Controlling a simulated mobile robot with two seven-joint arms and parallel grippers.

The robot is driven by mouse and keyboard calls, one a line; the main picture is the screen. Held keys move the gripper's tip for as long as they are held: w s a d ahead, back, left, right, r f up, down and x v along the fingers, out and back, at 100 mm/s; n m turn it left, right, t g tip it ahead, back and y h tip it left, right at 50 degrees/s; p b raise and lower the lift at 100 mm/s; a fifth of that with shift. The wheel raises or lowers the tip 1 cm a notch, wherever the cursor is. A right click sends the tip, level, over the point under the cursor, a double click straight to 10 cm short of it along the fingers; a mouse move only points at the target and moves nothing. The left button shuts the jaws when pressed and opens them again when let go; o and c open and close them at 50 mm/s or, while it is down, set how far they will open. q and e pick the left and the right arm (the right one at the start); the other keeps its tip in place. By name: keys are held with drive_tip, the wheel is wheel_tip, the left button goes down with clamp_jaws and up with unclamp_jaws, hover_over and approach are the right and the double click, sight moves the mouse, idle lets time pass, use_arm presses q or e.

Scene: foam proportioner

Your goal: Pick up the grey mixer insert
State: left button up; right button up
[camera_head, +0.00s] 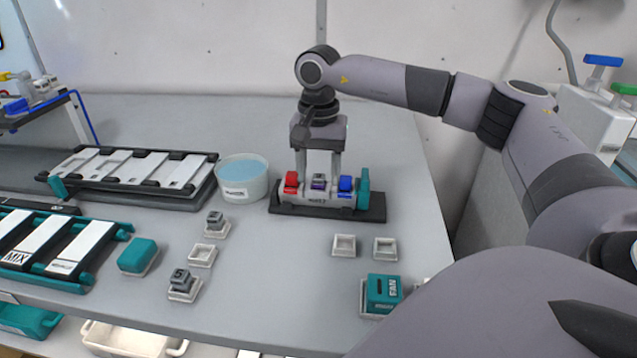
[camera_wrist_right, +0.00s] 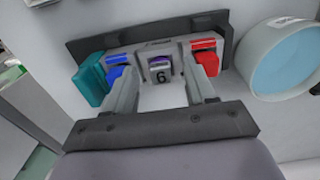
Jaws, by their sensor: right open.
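A dark block (camera_head: 320,197) on the table holds a grey body with a red part (camera_head: 291,180), a grey insert with a purple part (camera_head: 318,182) and a blue part (camera_head: 345,185). In the right wrist view the middle grey insert (camera_wrist_right: 160,72) bears a "6". My right gripper (camera_head: 318,170) points down over this middle insert, open, with its fingers on either side; I cannot tell if they touch it. Two other grey inserts, one rear (camera_head: 215,220) and one front (camera_head: 181,279), sit in small white holders on the table. My left gripper is not in view.
A teal lever (camera_head: 363,188) stands at the block's right end. A white tub of blue liquid (camera_head: 242,178) is close on its left. Empty white holders (camera_head: 344,245) and a teal box (camera_head: 384,291) lie in front.

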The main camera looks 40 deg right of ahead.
drive_tip(key=shift+f, duration=0.15)
clamp_jaws()
